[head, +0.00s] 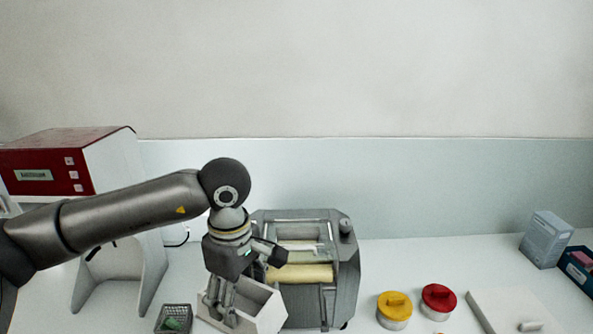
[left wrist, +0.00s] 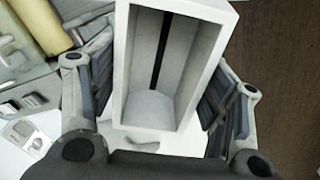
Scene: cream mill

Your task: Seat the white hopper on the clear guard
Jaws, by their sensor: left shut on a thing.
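The white hopper (head: 262,309), an open box with a sloped inside, is at the bottom of the head view, in front of the grey mill (head: 347,275). My left gripper (head: 222,308) points down and is shut on the hopper. In the left wrist view the hopper (left wrist: 190,60) sits between the two fingers, its opening facing the camera. I cannot tell whether its underside touches the table. A see-through frame, seemingly the clear guard (head: 299,247), lies over the mill's cream rollers, apart from the hopper. My right gripper is not in view.
A wire basket (head: 174,319) with something green stands left of the hopper. Yellow-lidded (head: 394,308) and red-lidded (head: 438,299) jars stand right of the mill. A white board (head: 505,312) and boxes (head: 546,240) are farther right. A red-and-white machine (head: 75,165) stands left.

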